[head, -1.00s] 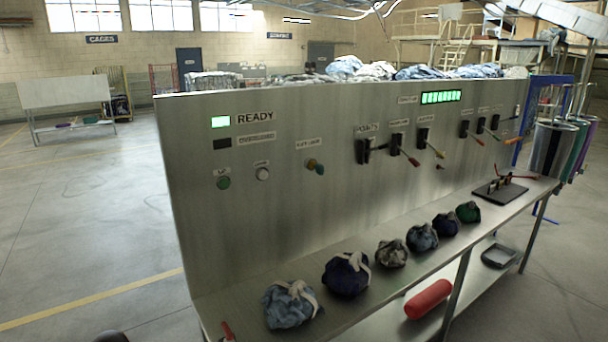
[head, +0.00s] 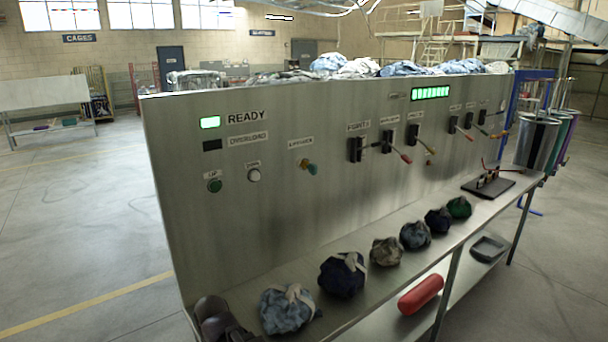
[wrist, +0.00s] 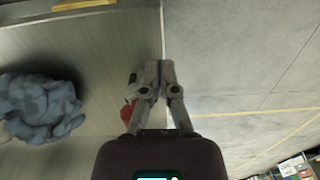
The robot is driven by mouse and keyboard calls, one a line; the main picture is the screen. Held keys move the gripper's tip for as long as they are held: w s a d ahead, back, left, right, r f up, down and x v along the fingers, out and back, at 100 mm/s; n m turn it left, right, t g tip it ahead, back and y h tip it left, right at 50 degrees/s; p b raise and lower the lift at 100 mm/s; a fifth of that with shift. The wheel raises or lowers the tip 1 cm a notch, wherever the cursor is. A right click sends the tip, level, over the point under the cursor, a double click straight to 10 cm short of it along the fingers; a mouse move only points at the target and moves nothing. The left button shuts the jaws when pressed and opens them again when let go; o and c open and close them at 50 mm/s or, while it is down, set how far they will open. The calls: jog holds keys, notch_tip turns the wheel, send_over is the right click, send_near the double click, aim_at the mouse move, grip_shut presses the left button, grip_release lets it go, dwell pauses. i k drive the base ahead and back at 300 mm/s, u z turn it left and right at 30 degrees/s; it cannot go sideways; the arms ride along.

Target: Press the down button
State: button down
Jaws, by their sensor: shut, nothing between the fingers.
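The down button (head: 254,175) is a round, pale button on the steel panel (head: 300,230), under a small label in the head view. The green up button (head: 215,186) is just to its left. My gripper (wrist: 160,66) points away from the camera in the wrist view, with its two fingers together and nothing between them. It is apart from the button, which does not show in the wrist view. In the head view a dark part of my arm shows at the bottom left, below the buttons, and the fingertips cannot be made out.
Tied cloth bags line the ledge; the nearest blue bag (head: 290,309) is beside my arm and also shows in the wrist view (wrist: 40,108). A red item (wrist: 128,112) is close to my fingers. Levers (head: 400,154) stick out farther right. Open floor lies left of the panel.

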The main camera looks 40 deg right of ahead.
aim_at(255, 176)
jog(key=z, duration=0.75)
jog(key=k, duration=0.95)
jog(key=u, duration=0.1)
jog(key=i, duration=0.85)
